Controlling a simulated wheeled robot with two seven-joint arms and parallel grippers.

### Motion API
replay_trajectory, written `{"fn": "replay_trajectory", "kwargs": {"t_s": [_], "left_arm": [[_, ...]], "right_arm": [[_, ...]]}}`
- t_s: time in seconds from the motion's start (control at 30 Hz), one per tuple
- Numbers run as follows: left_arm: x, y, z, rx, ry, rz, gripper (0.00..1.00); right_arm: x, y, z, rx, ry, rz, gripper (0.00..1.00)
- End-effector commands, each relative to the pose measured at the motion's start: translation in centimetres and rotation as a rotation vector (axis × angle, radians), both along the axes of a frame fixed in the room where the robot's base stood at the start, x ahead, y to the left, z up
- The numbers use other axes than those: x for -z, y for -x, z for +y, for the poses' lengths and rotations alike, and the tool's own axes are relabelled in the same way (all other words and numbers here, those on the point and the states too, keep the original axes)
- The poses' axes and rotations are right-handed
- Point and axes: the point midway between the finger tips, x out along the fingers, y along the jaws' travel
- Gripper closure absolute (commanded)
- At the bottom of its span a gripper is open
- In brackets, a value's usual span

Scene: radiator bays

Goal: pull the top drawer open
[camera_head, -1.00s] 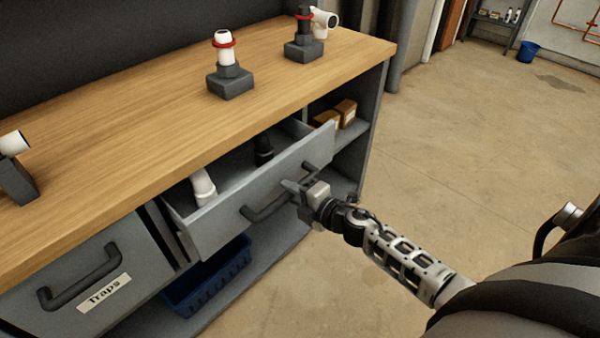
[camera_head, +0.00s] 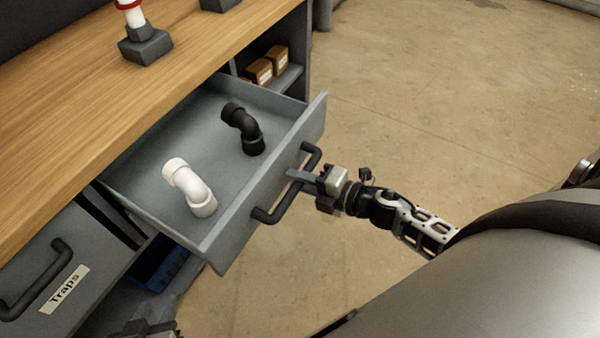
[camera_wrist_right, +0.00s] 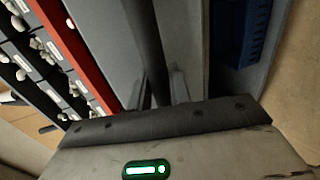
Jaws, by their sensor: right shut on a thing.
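The top drawer (camera_head: 262,203) is a grey tray pulled well out from under the wooden worktop. A white elbow fitting (camera_head: 188,187) and a black elbow fitting (camera_head: 243,129) lie inside it. Its dark bar handle (camera_head: 272,214) runs along the front. My right gripper (camera_head: 298,176) is shut on the handle near its middle. The right wrist view shows the dark handle bar (camera_wrist_right: 147,45) running between the fingers. My left gripper (camera_head: 150,329) shows only partly at the bottom edge, below the drawer; its jaws cannot be made out.
The closed drawer labelled Traps (camera_head: 55,285) is at the lower left, with its own handle. A blue bin (camera_head: 160,265) sits low under the open drawer. Small boxes (camera_head: 265,68) stand on a side shelf. Open floor lies right of the drawer.

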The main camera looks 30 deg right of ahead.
Motion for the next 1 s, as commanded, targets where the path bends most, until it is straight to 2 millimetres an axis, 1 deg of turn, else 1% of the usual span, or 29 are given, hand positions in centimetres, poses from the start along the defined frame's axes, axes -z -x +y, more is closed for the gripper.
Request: {"fn": "replay_trajectory", "kwargs": {"t_s": [0.37, 0.4, 0.43, 0.87, 1.0], "left_arm": [[0.15, 0.35, -0.03, -0.004, 0.004, 0.008, 0.64], [0.17, 0.4, -0.03, -0.004, 0.003, 0.009, 0.64], [0.18, 0.42, -0.02, -0.004, 0.003, 0.009, 0.64], [0.17, 0.39, 0.15, 0.002, -0.004, 0.007, 0.64], [0.15, 0.25, 0.15, 0.001, -0.004, 0.004, 0.64]], "right_arm": [[-0.05, 0.06, -0.18, -0.001, 0.002, -0.002, 1.0], [-0.05, 0.05, -0.17, -0.001, 0.002, -0.002, 0.69], [-0.06, 0.05, -0.17, -0.001, 0.002, -0.002, 0.61], [-0.02, 0.09, -0.07, -0.001, 0.001, 0.0, 0.6], [-0.04, 0.64, -0.44, 0.0, 0.001, 0.001, 0.6]]}}
